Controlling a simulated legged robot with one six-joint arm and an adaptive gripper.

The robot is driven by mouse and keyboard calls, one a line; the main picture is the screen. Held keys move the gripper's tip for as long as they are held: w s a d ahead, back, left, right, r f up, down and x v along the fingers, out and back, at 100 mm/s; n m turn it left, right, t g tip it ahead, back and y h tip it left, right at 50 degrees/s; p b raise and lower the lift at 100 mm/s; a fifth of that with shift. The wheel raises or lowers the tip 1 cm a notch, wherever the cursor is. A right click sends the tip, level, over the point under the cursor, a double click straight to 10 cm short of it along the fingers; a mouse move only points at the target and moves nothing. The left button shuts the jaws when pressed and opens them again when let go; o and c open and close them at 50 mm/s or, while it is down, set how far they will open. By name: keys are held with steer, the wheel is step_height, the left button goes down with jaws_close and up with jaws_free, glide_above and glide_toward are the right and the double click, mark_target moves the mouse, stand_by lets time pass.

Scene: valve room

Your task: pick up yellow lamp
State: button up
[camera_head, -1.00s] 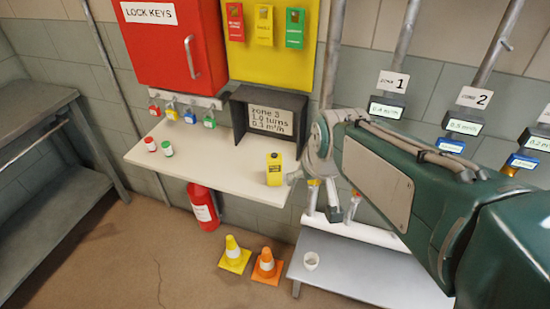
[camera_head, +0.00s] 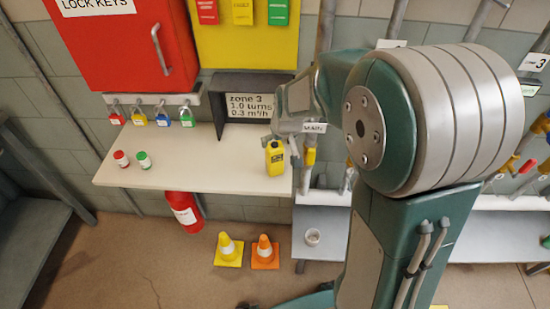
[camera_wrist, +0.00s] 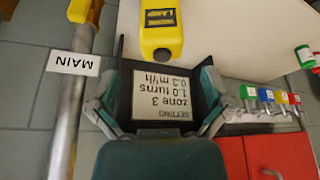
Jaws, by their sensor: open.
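The yellow lamp (camera_head: 275,159) stands upright near the right end of the white shelf (camera_head: 200,168), in front of the dark box with the zone 3 sign. In the wrist view, the lamp (camera_wrist: 161,30) is at the top middle, with a dark label reading LAMP. My gripper (camera_wrist: 155,80) is open and empty there, its two fingers spread left and right. The lamp lies past the fingertips, with a gap between. In the head view, my gripper (camera_head: 284,132) is just above and behind the lamp, partly hidden by my own arm.
The dark box (camera_head: 232,88) with its sign (camera_wrist: 155,95) is close to my gripper. A vertical pipe with a MAIN tag (camera_wrist: 73,64) stands beside it. Red and green small jars (camera_head: 143,160) are on the shelf's left; padlocks (camera_head: 162,119) hang behind. Cones (camera_head: 229,250) stand below.

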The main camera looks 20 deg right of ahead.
mark_target(275, 146)
steer(key=shift+w+a+f, duration=0.15)
steer(key=shift+f, duration=0.2)
steer(key=shift+w+a+f, duration=0.15)
steer(key=shift+f, duration=0.2)
steer(key=x, duration=0.5)
steer(key=shift+w+d+r, duration=0.1)
steer(key=shift+w+d, duration=0.1)
steer(key=shift+w, duration=0.1)
steer(key=shift+a, duration=0.1)
steer(key=c, duration=1.3)
